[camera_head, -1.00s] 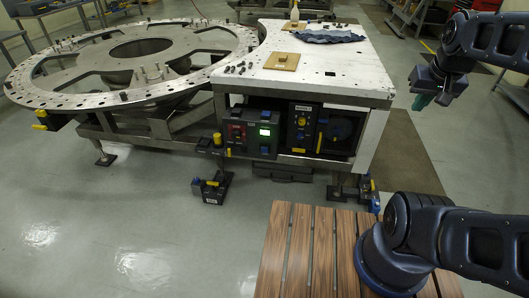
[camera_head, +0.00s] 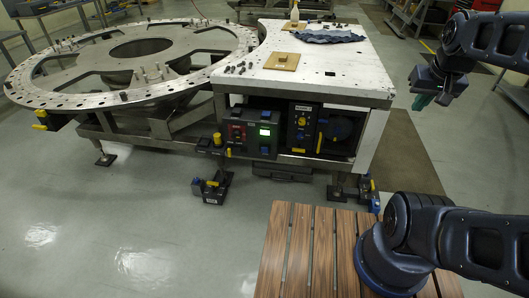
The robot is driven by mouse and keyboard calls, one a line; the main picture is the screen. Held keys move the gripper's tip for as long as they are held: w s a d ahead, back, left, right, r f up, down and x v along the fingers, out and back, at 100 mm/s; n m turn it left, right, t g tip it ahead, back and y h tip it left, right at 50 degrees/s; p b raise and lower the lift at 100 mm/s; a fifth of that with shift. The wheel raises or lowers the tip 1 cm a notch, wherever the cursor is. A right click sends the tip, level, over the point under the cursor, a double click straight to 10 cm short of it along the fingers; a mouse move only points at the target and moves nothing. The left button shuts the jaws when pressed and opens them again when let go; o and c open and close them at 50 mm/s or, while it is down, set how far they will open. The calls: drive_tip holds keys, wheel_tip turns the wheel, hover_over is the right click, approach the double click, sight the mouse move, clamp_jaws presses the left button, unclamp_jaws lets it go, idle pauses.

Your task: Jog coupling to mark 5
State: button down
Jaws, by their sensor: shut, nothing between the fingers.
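The turret plate (camera_head: 75,98) is a large pale ring with holes and spokes on a metal frame at the left. Its marks are too small to read, and I cannot tell which part is the coupling. My gripper (camera_head: 422,101) hangs at the right, shut and empty, pointing down, well right of the table and touching nothing.
The white table (camera_head: 340,75) carries a blue cloth (camera_head: 328,36), a wooden block (camera_head: 285,61), a bottle (camera_head: 294,14) and small dark parts. A dark device with yellow parts (camera_head: 212,188) stands on the floor. Slatted wood (camera_head: 300,250) lies below my arm. The left foreground floor is clear.

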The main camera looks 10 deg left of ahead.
drive_tip(key=shift+w, duration=0.15)
drive_tip(key=w+a+f+n+g+h, duration=0.1)
drive_tip(key=w+a+f, duration=0.15)
drive_tip(key=w, duration=0.75)
drive_tip(key=w+a+f+n+g+h, duration=0.1)
drive_tip(key=w+a+h, duration=0.15)
drive_tip(key=w, duration=0.65)
drive_tip(key=w+a+f+n+h, duration=0.2)
drive_tip(key=w+a+f+n, duration=0.1)
drive_tip(key=w+a+f, duration=1.2)
drive_tip(key=w+a+f+n+t+h, duration=0.1)
drive_tip(key=w+a+f+n+t, duration=0.15)
drive_tip(key=a+f, duration=0.65)
drive_tip(key=w+a+f+n+t+h, duration=0.1)
drive_tip(key=w+a+f, duration=0.2)
drive_tip(key=a+f, duration=0.65)
drive_tip(key=s+a+f+n+t, duration=0.1)
drive_tip(key=s+a+f, duration=0.1)
drive_tip(key=f, duration=0.7)
drive_tip(key=s+a+f+n+t, duration=0.1)
drive_tip(key=s+a+f, duration=0.1)
drive_tip(key=a+f, duration=0.3)
drive_tip(key=s+a+f+n+t+y, duration=0.1)
drive_tip(key=a+f, duration=0.3)
drive_tip(key=f, duration=0.8)
drive_tip(key=shift+s+a+f+n, duration=0.15)
drive_tip(key=shift+s+f+n, duration=0.15)
drive_tip(key=shift+s+n, duration=0.35)
